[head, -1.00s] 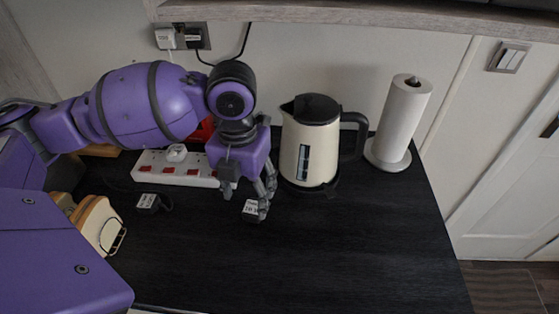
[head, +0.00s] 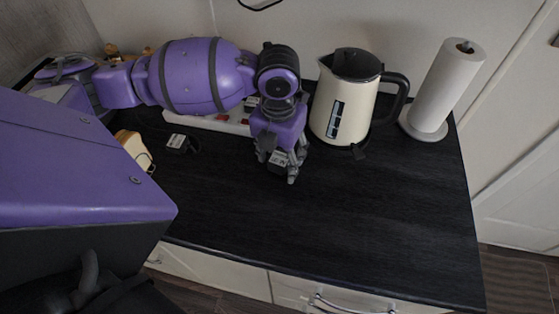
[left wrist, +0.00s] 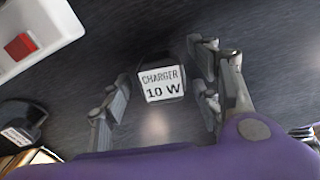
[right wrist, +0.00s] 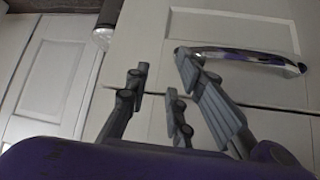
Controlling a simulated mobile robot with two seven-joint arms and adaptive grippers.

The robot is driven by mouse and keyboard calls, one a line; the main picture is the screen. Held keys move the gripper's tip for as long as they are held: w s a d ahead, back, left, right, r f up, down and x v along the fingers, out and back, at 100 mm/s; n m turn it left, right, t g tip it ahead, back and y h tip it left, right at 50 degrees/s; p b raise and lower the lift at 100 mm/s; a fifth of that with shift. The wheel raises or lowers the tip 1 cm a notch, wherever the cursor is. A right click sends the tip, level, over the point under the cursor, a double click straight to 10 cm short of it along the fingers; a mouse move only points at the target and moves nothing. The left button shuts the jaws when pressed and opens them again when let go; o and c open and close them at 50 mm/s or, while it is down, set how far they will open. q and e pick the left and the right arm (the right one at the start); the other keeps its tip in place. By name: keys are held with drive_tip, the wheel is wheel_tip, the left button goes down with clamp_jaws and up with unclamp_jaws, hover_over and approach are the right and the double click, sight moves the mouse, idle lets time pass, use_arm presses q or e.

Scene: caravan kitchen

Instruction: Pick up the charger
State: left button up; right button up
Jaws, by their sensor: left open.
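The charger (left wrist: 162,84) is a small dark block with a white label reading "CHARGER 10 W". It lies on the black countertop, and in the head view its label (head: 277,158) shows between the fingers of my left gripper (head: 278,170). In the left wrist view my left gripper (left wrist: 160,103) is open, with its fingers on either side of the charger and gaps showing beside it. My right gripper (right wrist: 155,90) appears in the right wrist view with its fingers apart and nothing between them, in front of white cabinet fronts.
A cream kettle (head: 343,108) stands just right of my left gripper, with a paper towel roll (head: 447,88) beyond it. A white power strip (head: 205,124) lies behind, and another small labelled adapter (head: 177,142) lies to the left. The front countertop (head: 330,230) is clear. A drawer handle (right wrist: 240,57) is near my right gripper.

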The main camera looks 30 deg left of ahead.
use_arm(q)
drive_tip(key=c, duration=1)
drive_tip(key=shift+c, duration=1)
use_arm(e)
drive_tip(key=shift+s+f, duration=0.15)
drive_tip(key=shift+s, duration=0.25)
